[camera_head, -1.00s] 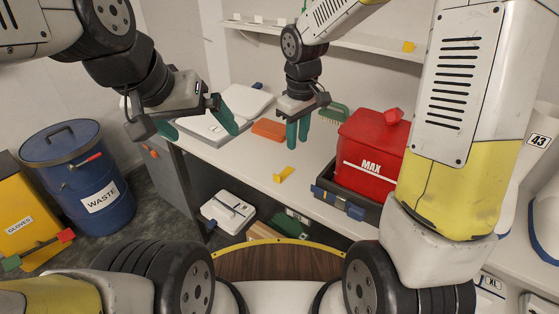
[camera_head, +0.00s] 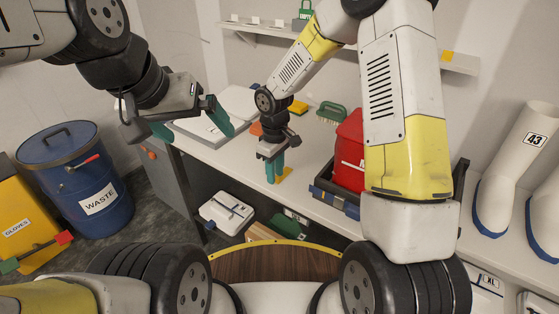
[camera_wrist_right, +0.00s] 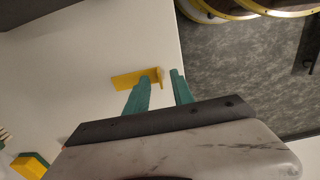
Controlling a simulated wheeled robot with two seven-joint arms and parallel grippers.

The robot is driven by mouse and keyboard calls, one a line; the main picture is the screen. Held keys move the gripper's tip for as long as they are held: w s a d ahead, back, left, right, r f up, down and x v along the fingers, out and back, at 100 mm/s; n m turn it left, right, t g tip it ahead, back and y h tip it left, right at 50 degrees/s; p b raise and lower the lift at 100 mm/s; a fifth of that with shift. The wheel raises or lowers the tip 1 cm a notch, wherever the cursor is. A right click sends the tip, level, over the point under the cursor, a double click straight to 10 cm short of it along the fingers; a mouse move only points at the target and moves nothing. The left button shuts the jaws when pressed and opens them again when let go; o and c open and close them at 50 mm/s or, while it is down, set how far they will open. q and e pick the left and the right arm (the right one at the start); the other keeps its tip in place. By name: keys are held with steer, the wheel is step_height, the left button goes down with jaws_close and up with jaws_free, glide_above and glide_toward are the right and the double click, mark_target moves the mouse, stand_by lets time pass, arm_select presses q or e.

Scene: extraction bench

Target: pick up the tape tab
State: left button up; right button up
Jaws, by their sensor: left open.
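The yellow tape tab (camera_head: 286,175) lies on the bench near its front edge. In the right wrist view the tape tab (camera_wrist_right: 130,80) shows as a flat strip with a raised end. My right gripper (camera_head: 275,178) points down at the tab, partly covering it in the head view. Its teal fingers (camera_wrist_right: 163,78) are apart, with the raised end beyond and roughly between the tips; I cannot tell whether they touch it. My left gripper (camera_head: 195,132) is open and empty, in front of the bench's left end.
A red box (camera_head: 347,152) sits in a dark tray (camera_head: 335,203) right of the tab. A green brush (camera_head: 331,114), an orange block (camera_head: 256,129) and a pale flat case (camera_head: 203,130) are on the bench. A blue waste drum (camera_head: 90,170) stands left. The front edge drops to the floor.

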steer(key=shift+f, duration=0.2)
jaws_close()
steer(key=shift+r, duration=0.15)
